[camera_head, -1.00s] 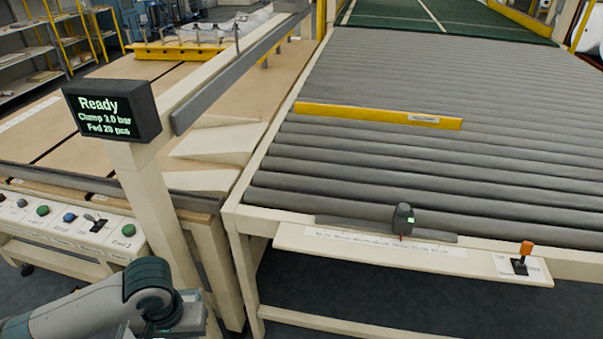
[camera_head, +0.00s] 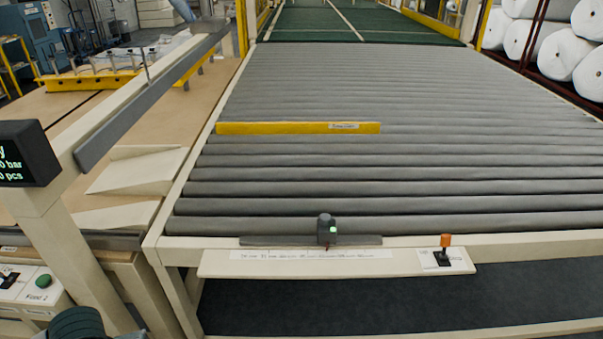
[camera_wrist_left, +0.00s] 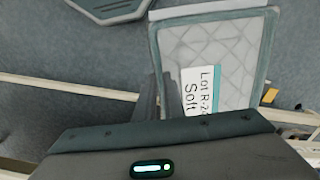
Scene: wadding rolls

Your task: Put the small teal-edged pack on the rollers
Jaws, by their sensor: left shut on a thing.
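The small teal-edged pack (camera_wrist_left: 212,55) shows in the left wrist view, with a pale quilted face, a grey-teal border and a white label reading "Lot R-2…" and "Soft". My left gripper (camera_wrist_left: 162,98) is shut on it at its near left side, and the pack is held over the floor. Part of the grip is hidden behind the gripper body. The rollers (camera_head: 400,172) form a wide grey bed in the head view, with no pack on them. Only a bit of my left arm shows at the bottom left there. My right gripper is not in view.
A yellow bar (camera_head: 298,128) lies across the rollers at the left. A display post (camera_head: 60,235) stands at the left. The near rollers are clear.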

